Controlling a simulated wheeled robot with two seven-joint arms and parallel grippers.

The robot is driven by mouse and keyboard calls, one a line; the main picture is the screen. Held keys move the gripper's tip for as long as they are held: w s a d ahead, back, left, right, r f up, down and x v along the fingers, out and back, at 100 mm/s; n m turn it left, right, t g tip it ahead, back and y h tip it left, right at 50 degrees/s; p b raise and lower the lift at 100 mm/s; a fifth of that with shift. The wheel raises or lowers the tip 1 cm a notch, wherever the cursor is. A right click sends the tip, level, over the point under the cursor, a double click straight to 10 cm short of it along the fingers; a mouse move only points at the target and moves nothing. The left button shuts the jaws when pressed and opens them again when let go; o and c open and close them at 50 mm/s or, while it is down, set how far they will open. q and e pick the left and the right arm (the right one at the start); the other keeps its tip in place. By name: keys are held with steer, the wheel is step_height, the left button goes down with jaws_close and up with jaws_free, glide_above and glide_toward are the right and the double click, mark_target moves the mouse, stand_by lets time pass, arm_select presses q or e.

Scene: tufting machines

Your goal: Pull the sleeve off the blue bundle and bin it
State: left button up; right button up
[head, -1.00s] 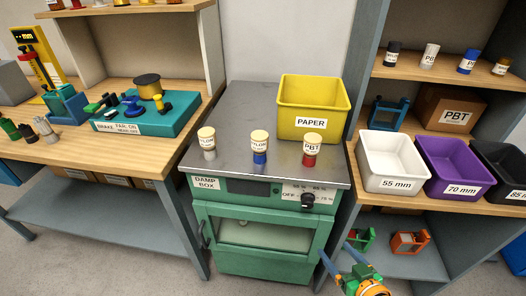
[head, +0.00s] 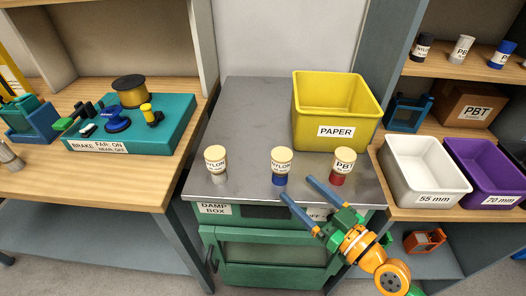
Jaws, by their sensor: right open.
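The blue bundle (head: 279,180) stands upright on the grey top of the damp box, at its front middle. Its cream sleeve (head: 281,160), with a nylon label, covers its upper part. The yellow bin (head: 312,122) marked PAPER stands behind it to the right, and its visible inside looks empty. My right gripper (head: 298,190) is open and empty, just right of the blue bundle and near the front edge of the top. Its two blue fingers point up and left. My left gripper is not in view.
A white-grey bundle (head: 216,178) and a red bundle (head: 340,180), both sleeved, stand either side of the blue one. White (head: 427,172) and purple (head: 484,172) bins stand on the right shelf. A teal brake fixture (head: 130,130) sits on the left bench.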

mark_target(286, 174)
steer(key=shift+w+a+r+p, duration=0.9)
steer(key=shift+w+a+p, duration=0.15)
steer(key=shift+w+p, duration=0.2)
steer(key=shift+w+a+f, duration=0.3)
steer(key=shift+w+a, duration=0.45)
steer(key=shift+w, duration=0.05)
steer(key=shift+w+a+f, duration=0.1)
steer(key=shift+w+f, duration=0.05)
steer(key=shift+w, duration=0.05)
steer(key=shift+s, duration=0.15)
steer(key=c, duration=0.6)
jaws_close()
